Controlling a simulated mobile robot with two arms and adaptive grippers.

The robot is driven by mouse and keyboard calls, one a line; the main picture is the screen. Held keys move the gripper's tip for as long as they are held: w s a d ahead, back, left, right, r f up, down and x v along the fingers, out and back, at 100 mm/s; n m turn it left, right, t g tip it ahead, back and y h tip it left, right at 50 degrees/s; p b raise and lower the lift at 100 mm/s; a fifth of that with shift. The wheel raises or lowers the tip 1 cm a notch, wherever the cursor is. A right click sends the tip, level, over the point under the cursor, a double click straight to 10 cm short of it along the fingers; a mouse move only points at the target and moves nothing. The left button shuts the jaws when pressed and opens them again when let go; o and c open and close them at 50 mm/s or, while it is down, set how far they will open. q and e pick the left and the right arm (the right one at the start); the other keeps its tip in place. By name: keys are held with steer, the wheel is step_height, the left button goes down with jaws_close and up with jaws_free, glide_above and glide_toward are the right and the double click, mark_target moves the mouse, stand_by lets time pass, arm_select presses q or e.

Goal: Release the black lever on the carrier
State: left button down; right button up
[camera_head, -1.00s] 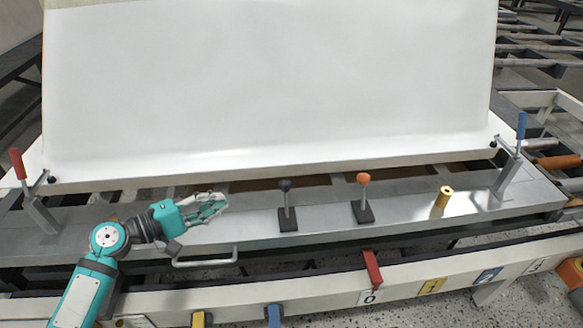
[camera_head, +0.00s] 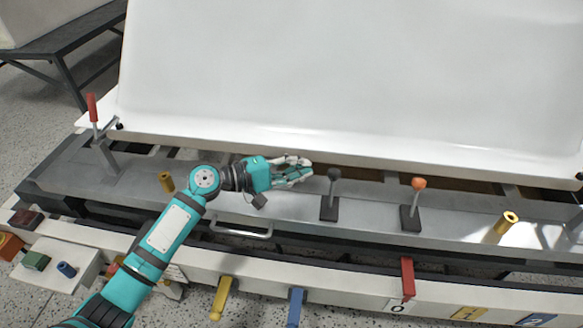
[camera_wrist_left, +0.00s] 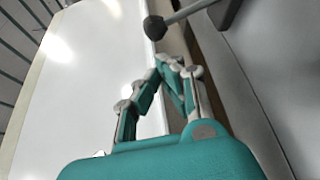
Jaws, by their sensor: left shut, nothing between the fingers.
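The black lever (camera_head: 333,186) stands upright on a dark base plate on the grey metal carrier (camera_head: 448,232). Its round black knob also shows in the left wrist view (camera_wrist_left: 155,27), ahead of the fingers. My left gripper (camera_head: 308,170) is shut and empty, just left of the black knob, with a small gap between them. In the left wrist view its fingertips (camera_wrist_left: 172,68) meet below the knob. My right gripper is not in view.
An orange-knobbed lever (camera_head: 416,196) stands right of the black one. A yellow cylinder (camera_head: 505,226) is farther right. A large white tub shell (camera_head: 340,80) rises behind. A red-handled clamp (camera_head: 95,118) stands at left. A metal handle (camera_head: 241,229) sits below my wrist.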

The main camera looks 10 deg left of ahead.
mark_target(333, 184)
arm_select(q)
steer(key=x, duration=0.4)
steer(key=shift+w+d, duration=0.1)
steer(key=shift+d, duration=0.1)
steer(key=shift+w+d+f, duration=0.1)
steer(key=shift+w+d, duration=0.15)
steer(key=shift+d, duration=0.25)
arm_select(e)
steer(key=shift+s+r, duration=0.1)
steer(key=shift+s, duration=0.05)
arm_select(q)
steer(key=shift+b, duration=0.3)
steer(key=shift+s+b, duration=0.2)
steer(key=shift+b, duration=0.2)
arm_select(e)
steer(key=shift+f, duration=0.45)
